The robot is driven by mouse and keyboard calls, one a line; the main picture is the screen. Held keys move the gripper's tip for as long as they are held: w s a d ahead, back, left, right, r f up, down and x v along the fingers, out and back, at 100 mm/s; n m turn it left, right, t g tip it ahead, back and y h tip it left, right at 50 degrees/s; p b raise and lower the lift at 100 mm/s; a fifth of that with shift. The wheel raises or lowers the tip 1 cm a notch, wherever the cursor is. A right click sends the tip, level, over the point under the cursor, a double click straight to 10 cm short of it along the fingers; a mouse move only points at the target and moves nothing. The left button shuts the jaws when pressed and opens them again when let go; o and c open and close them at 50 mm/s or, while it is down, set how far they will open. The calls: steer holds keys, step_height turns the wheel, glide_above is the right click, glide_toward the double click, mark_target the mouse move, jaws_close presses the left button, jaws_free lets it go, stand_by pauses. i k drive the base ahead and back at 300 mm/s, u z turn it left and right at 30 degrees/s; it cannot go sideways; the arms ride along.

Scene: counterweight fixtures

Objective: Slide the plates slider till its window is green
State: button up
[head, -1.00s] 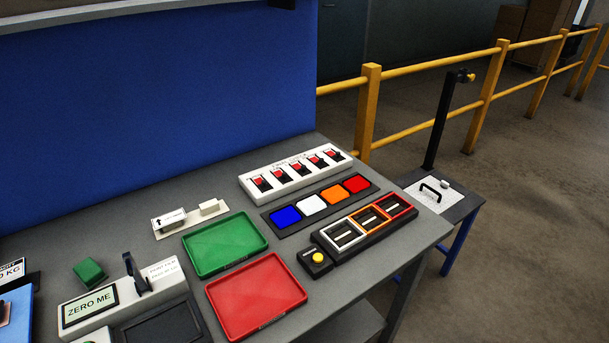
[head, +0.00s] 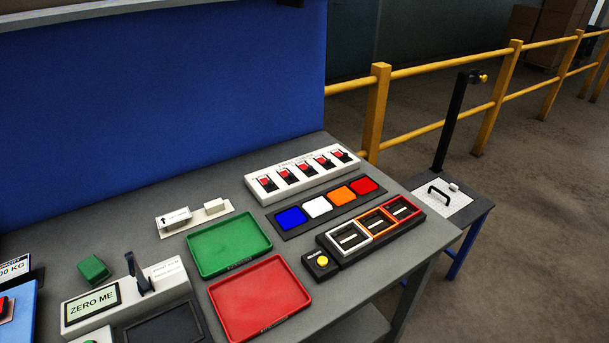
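No label that I can read says plates, and no window is clearly readable as a slider's window, so I cannot tell which fixture is the plates slider. A low white fixture (head: 175,219) with an arrow mark and a small raised white block (head: 215,205) lies on the bench behind the green tray. A black unit (head: 350,256) at the bench's right has three framed slots, white (head: 349,237), orange (head: 376,222) and red (head: 402,207), each with a pale bar inside. My gripper is not in view.
The grey bench (head: 130,225) also holds a green tray (head: 229,245), a red tray (head: 258,297), a row of red switches (head: 302,174), coloured pads (head: 317,207), a yellow button (head: 322,261) and a ZERO ME display (head: 92,303). A side stand (head: 448,201) and yellow railing (head: 376,112) are right.

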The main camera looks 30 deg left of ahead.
mark_target(327, 164)
steer(key=z, duration=0.1)
steer(key=k, duration=1.75)
steer(key=u, duration=0.85)
steer(key=i, duration=1.35)
